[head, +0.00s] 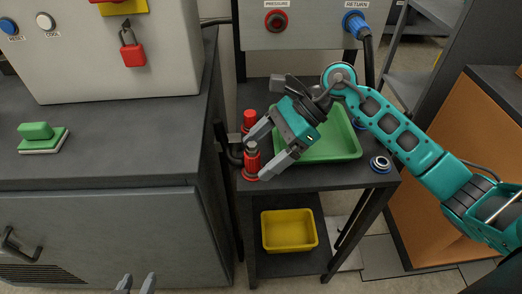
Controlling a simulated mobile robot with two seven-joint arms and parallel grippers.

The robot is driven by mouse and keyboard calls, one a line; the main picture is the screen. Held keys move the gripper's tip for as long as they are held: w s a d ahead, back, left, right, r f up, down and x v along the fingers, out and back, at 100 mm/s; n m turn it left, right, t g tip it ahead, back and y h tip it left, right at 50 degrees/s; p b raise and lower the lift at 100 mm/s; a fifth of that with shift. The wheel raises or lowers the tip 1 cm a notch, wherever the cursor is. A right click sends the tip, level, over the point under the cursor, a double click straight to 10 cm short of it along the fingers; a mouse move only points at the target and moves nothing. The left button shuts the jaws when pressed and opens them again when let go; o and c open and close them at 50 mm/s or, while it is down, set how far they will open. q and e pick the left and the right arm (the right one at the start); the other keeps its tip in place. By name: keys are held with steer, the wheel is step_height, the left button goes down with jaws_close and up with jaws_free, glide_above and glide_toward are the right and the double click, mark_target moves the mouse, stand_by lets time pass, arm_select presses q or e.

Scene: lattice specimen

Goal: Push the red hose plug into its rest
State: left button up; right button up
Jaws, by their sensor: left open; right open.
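A red plug-like piece with a grey top (252,161) stands upright on the dark cart, above a red ring at its foot. A second red cylinder (249,117) stands just behind it, and a black hose (233,150) bends down beside them. I cannot tell which red piece is the rest or how deep the plug sits. My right gripper (257,157) is open, its fingers on either side of the front red piece; contact is unclear. My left gripper (138,281) is open and empty at the bottom edge, in front of the cabinet.
A green tray (345,148) lies on the cart behind my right gripper. A panel has a red PRESSURE port (276,21) and a blue plug (355,24) at RETURN. A yellow bin (289,230) sits below.

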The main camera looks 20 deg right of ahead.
arm_select(q)
steer(key=shift+r, duration=0.25)
arm_select(e)
steer(key=shift+v, duration=2.2)
steer(key=shift+d+r, duration=0.3)
steer(key=shift+d, duration=0.05)
arm_select(q)
steer(key=shift+w+d+r, duration=0.3)
steer(key=shift+d+r, duration=0.3)
steer(key=shift+r, duration=0.2)
arm_select(e)
steer(key=v, duration=1.2)
